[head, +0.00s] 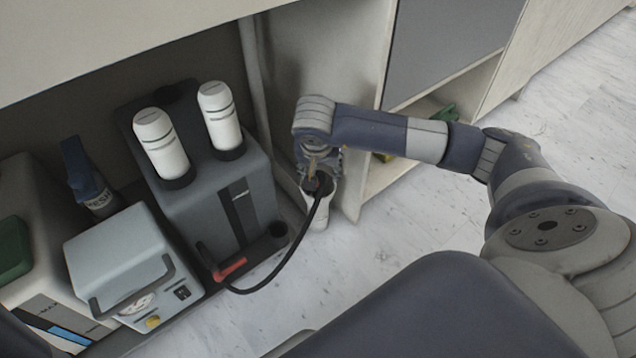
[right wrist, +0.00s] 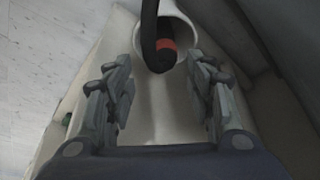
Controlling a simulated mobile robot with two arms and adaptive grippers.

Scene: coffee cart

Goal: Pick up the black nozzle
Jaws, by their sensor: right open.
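The black nozzle (right wrist: 152,45) sits in the mouth of a white cylindrical container (right wrist: 183,32), with an orange-red band beside it inside the opening. In the head view the nozzle (head: 320,186) is at the end of a black hose (head: 297,250), at the top of the white container (head: 317,215). My right gripper (head: 318,165) is over the container, and in the right wrist view (right wrist: 160,85) its fingers are apart. The nozzle lies ahead of the gap between them, and nothing is held. The nozzle's lower end is hidden inside the container. My left gripper is not in view.
A dark grey machine (head: 240,205) with two white bottles on top stands to the left. A light grey box (head: 120,255) with a handle is farther left. A pale cabinet panel (head: 340,60) rises behind the container. The floor (head: 370,265) in front is clear.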

